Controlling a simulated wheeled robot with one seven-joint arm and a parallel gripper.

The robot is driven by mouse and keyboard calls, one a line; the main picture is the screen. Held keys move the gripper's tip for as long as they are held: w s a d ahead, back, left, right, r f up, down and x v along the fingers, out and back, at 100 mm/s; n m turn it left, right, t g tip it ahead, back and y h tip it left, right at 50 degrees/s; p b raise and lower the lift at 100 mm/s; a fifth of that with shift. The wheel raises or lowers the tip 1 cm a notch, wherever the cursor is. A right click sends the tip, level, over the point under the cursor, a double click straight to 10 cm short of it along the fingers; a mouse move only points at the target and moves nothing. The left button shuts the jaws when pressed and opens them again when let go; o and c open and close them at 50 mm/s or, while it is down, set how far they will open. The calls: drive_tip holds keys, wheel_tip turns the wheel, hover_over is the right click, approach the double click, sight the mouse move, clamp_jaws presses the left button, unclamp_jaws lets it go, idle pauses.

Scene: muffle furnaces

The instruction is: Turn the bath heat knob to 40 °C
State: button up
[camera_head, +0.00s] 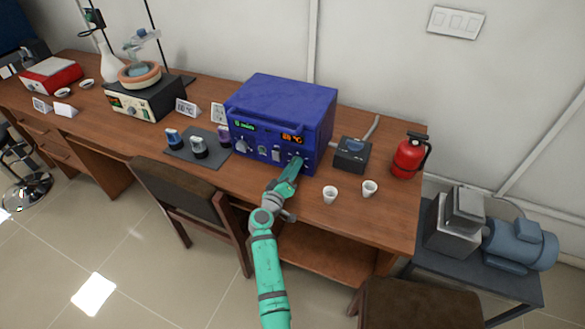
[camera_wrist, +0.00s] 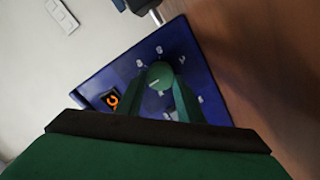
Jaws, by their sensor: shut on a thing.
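A blue box-shaped bath (camera_head: 283,110) stands on the wooden bench. Its front has a green display at left, an orange display (camera_head: 292,139) at right and a row of controls. My gripper (camera_head: 295,165) reaches its right-hand knob from the front. In the wrist view my gripper (camera_wrist: 163,90) is shut on the round knob (camera_wrist: 160,74), one finger on each side. Pale scale marks ring the knob on the blue panel (camera_wrist: 205,75). A pale pointer line on the knob slants toward the lower left. The orange reading and scale numbers are too small or blurred to read surely.
A small dark box (camera_head: 351,155), two white cups (camera_head: 330,194) and a red extinguisher (camera_head: 408,157) stand to the right. A grey mat (camera_head: 184,157) with several flasks lies left. A chair (camera_head: 185,195) stands before the bench.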

drive_tip(key=shift+a+f, duration=0.1)
drive_tip(key=shift+f, duration=0.05)
drive_tip(key=o, duration=1.1)
drive_tip(key=shift+s, duration=0.1)
drive_tip(key=shift+s, duration=0.1)
drive_tip(key=v, duration=1)
drive_tip(key=shift+s, duration=0.3)
